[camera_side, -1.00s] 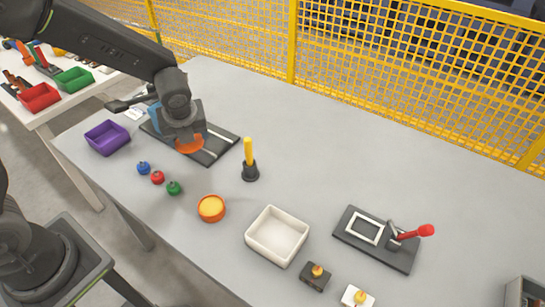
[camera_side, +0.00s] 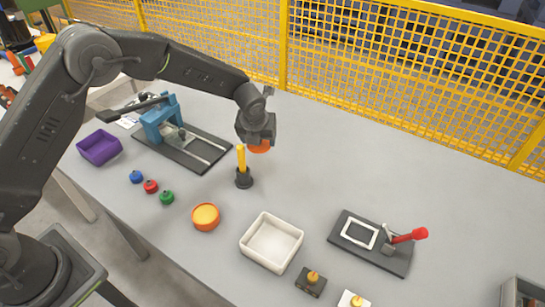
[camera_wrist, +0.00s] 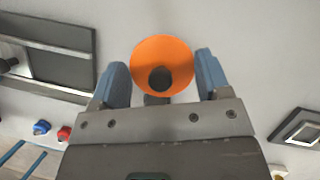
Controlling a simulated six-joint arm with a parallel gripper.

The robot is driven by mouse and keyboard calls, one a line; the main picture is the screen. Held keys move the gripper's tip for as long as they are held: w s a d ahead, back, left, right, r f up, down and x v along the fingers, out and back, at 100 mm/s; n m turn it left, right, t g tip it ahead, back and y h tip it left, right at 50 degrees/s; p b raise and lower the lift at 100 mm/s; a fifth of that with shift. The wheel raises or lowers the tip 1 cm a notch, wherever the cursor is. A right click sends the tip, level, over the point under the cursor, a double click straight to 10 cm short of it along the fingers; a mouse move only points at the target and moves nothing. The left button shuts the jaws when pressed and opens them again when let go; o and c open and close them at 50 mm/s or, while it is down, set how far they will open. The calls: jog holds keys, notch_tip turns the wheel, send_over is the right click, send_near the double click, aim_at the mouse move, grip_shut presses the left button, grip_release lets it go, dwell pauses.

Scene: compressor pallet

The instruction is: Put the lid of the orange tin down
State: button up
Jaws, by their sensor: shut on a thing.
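The orange lid (camera_side: 260,147) is held under my gripper (camera_side: 257,139), raised above the grey table. In the wrist view the round orange lid (camera_wrist: 150,52), with a dark round spot on it, sits between the two blue fingers of my gripper (camera_wrist: 162,75). My gripper is shut on it. The orange tin (camera_side: 206,217) stands on the table nearer the front, with its yellow-orange top showing. My gripper is well behind the tin and to its right, not over it.
A yellow post in a black base (camera_side: 243,179) stands just in front of my gripper. A blue press on a dark board (camera_side: 185,150) is to the left. A white tray (camera_side: 271,242) and a red-handled clamp fixture (camera_side: 370,243) lie to the right. The table behind is clear.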

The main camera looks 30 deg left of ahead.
aim_at(273, 161)
jog(key=d, duration=0.1)
jog(key=d+f, duration=0.1)
jog(key=w+d+f, duration=0.1)
jog(key=shift+d+f, duration=0.25)
jog(key=shift+d, duration=0.1)
jog(key=shift+f, duration=1.9)
jog(key=shift+f, duration=0.15)
jog(key=o, duration=0.9)
